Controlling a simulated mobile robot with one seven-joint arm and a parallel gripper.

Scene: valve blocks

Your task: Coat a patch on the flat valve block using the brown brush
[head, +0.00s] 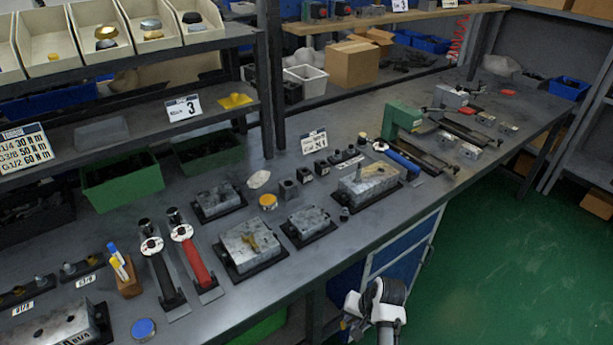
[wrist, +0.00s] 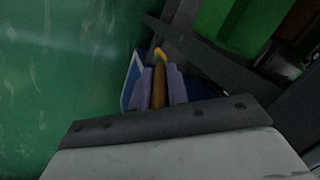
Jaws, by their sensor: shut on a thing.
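In the wrist view, a brown brush (wrist: 158,88) with a yellow end lies between the two pale fingers of my gripper (wrist: 159,80), which is shut on it. In the head view my wrist hangs low in front of the bench's front edge, away from the blocks; the fingers and brush cannot be made out there. Several grey metal valve blocks sit on black bases on the bench: a low one (head: 308,221), one behind it to the left (head: 216,200), one with a yellow-brown mark on top (head: 238,252), and a larger one (head: 368,183). I cannot tell for sure which is the flat block.
The bench (head: 275,305) has a clear strip along its front edge. Red (head: 195,263) and black (head: 163,278) handled tools lie left of the blocks. An orange-lidded tin (head: 267,201) and a blue-lidded one (head: 143,328) stand nearby. Shelf posts rise behind. Green floor lies right.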

